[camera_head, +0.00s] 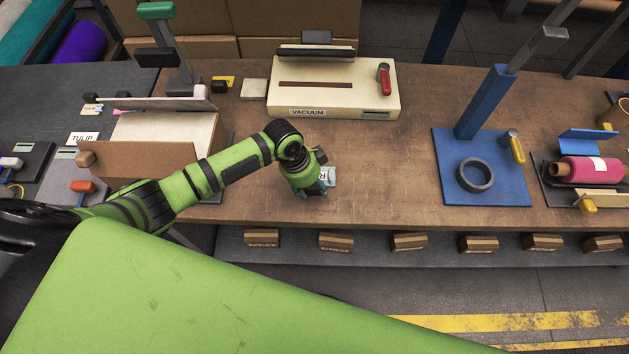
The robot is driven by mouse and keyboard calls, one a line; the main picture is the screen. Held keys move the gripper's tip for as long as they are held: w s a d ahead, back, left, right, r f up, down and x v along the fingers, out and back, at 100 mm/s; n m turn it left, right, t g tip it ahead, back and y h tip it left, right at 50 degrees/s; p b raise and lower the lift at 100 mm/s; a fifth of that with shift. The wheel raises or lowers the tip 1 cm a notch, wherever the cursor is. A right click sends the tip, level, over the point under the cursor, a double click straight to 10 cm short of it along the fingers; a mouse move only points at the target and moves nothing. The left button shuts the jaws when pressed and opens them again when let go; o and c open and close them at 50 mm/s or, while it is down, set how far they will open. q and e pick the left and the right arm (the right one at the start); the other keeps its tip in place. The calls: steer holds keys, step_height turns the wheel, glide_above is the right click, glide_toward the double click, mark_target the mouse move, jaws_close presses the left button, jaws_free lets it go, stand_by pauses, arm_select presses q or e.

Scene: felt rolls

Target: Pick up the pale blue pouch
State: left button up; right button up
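A small pale blue-grey piece with a dark letter on it (330,174) lies on the brown bench, mostly hidden under my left gripper. It looks like the pale blue pouch, but only its right edge shows. My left gripper (317,189) points down right over it, near the bench's front edge. Its fingers are dark and small here, and I cannot tell whether they are open, shut, or touching the pouch. My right gripper is not in view.
A cream vacuum sealer (335,100) stands behind the gripper. A blue stand (454,190) with a black tape ring (475,175) and a pink roll (588,170) are right. The bench between gripper and stand is clear.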

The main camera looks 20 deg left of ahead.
arm_select(q)
steer(key=c, duration=0.5)
steer(key=shift+r, duration=0.1)
steer(key=shift+r, duration=0.5)
step_height(320, 180, up, 3)
steer(key=shift+f+b, duration=0.15)
steer(key=shift+b, duration=0.55)
steer(key=shift+s+d+r+b, duration=0.5)
steer(key=shift+d+r, duration=0.7)
steer(key=shift+d, duration=0.7)
steer(key=shift+s+d+r+b, duration=0.5)
steer(key=shift+d+r, duration=0.65)
steer(key=shift+d, duration=0.75)
steer(key=shift+s+d+r+b, duration=0.45)
steer(key=shift+d+r, duration=0.75)
steer(key=shift+d, duration=0.7)
